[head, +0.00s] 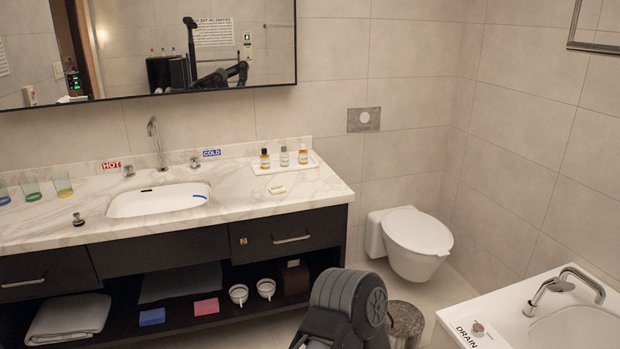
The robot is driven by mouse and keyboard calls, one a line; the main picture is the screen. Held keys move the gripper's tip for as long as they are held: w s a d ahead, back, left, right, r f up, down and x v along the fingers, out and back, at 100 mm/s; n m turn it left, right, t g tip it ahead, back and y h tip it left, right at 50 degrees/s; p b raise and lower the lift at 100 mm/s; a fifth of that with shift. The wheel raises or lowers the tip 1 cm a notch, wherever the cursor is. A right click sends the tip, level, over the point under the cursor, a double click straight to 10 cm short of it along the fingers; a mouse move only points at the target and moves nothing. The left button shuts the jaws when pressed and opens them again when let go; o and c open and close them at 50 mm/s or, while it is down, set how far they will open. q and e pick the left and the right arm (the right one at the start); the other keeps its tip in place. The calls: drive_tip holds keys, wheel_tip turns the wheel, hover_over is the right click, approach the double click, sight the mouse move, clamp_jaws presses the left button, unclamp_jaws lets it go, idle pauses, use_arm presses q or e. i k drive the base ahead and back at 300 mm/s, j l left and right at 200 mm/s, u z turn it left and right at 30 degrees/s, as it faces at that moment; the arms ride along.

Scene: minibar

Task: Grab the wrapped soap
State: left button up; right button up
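A small pale cream bar that looks like the wrapped soap (277,190) lies flat on the marble counter (320,190), in front of the white tray with bottles. It is too small for me to make out its wrapping. Neither of my grippers shows directly in the head view. Only a dark grey link of my own arm rises at the bottom, in front of the vanity's right end and apart from the soap.
The tray (257,170) holds three small bottles. The sink (158,200), faucet (157,143) and several tumblers lie to the left. A toilet (415,243) stands right of the vanity, beyond a bin (405,322). The counter around the soap is clear.

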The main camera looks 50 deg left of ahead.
sight(277, 189)
drive_tip(key=i+j+z, duration=0.1)
drive_tip(key=j, duration=1)
drive_tip(key=i+j+z, duration=0.1)
drive_tip(key=j, duration=1)
drive_tip(key=i+j+z, duration=0.1)
drive_tip(key=j, duration=1)
